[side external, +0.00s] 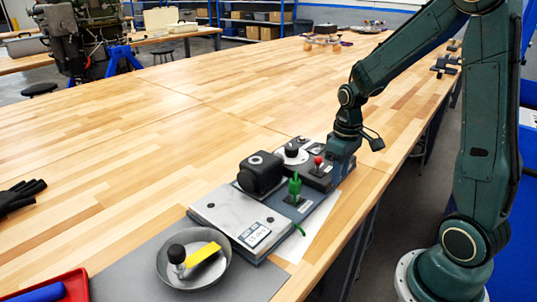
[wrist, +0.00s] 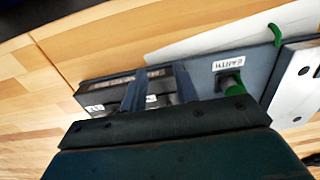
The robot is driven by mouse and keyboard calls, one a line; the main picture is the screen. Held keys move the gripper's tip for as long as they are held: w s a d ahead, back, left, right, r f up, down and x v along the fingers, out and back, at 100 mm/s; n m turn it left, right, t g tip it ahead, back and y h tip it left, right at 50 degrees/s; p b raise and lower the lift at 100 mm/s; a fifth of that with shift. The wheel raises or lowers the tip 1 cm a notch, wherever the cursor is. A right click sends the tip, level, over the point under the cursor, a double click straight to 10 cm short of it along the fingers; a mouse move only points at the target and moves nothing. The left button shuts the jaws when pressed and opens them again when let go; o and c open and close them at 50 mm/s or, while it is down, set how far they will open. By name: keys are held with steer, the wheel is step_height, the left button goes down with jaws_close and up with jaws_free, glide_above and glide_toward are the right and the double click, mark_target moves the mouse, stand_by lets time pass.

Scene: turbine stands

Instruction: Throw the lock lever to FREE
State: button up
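A dark control box (side external: 318,177) stands at the near edge of the wooden bench, and a red-knobbed lever (side external: 318,162) rises from it. I cannot tell from the labels whether this is the lock lever. My gripper (side external: 341,168) points down at the box's right end, close beside the red-knobbed lever. In the wrist view my gripper (wrist: 158,86) shows two fingers apart over the dark box (wrist: 105,88), with a small white label partly visible between them. No lever shows clearly between the fingers; the gripper body hides part of the box.
A green lever (side external: 295,188) stands beside a black block (side external: 261,173) and a dial (side external: 292,154). A metal-topped unit with a display (side external: 257,234) and a round bowl with a yellow piece (side external: 205,262) lie nearer.

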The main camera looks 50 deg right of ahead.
steer(key=shift+r, duration=0.15)
step_height(320, 180, up, 7)
stand_by(1.4)
steer(key=s+a+r+t, duration=0.5)
steer(key=s+a+r, duration=0.3)
steer(key=s+a, duration=0.4)
steer(key=shift+a+r+t, duration=0.3)
steer(key=shift+r, duration=0.05)
stand_by(0.5)
